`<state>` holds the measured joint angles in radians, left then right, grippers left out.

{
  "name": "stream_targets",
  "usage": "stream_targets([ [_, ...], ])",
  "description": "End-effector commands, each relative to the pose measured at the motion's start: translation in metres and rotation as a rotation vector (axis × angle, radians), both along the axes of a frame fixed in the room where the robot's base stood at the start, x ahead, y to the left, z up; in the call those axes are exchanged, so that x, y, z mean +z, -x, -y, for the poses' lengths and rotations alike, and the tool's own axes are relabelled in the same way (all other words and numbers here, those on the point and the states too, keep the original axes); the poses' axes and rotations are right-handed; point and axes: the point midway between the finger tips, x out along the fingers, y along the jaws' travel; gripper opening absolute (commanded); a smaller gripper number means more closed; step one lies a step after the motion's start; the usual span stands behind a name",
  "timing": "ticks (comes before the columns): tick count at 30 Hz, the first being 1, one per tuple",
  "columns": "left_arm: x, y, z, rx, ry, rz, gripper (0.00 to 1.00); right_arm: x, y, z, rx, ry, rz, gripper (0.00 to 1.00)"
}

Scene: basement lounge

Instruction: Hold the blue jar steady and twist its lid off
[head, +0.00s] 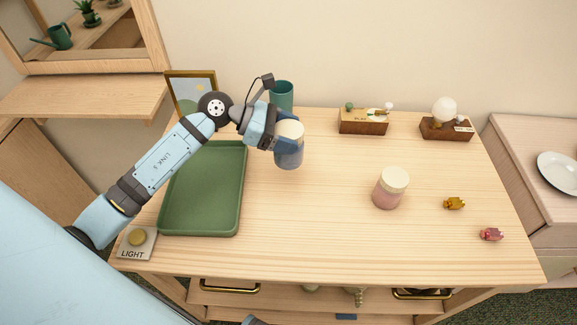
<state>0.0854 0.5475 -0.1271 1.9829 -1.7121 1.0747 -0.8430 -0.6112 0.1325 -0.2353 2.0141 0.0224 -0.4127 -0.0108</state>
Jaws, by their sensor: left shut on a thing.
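The blue jar (289,158) is at the middle-back of the wooden table, with a cream lid (290,131) on top. My left gripper (287,144) comes in from the left and is shut on the jar's upper body, just below the lid. The jar looks upright. I cannot tell whether its base touches the table. The fingers hide part of the jar's side. My right gripper is not in view.
A pink jar with a cream lid (390,188) stands to the right. A green tray (240,190) lies left, near a light button (137,238). A green cup (281,94) and wooden boxes (363,123) stand at the back. Small yellow (454,203) and pink (491,234) pieces lie right. The front middle is clear.

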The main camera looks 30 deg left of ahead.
Motion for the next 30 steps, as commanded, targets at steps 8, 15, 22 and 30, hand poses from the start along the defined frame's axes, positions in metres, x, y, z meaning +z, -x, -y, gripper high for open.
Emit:
stream_targets([
  [8,-0.059,0.0,0.0,0.001,0.001,-0.002,0.04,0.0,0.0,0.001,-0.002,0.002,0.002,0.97],
  [15,-0.083,0.0,0.001,0.0,0.001,-0.003,0.04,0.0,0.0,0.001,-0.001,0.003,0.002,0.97],
  [22,-0.109,0.0,0.0,0.0,0.0,0.0,0.04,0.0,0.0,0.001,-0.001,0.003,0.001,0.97],
  [30,-0.11,0.0,0.0,-0.001,-0.001,0.002,0.04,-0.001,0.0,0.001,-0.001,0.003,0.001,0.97],
])
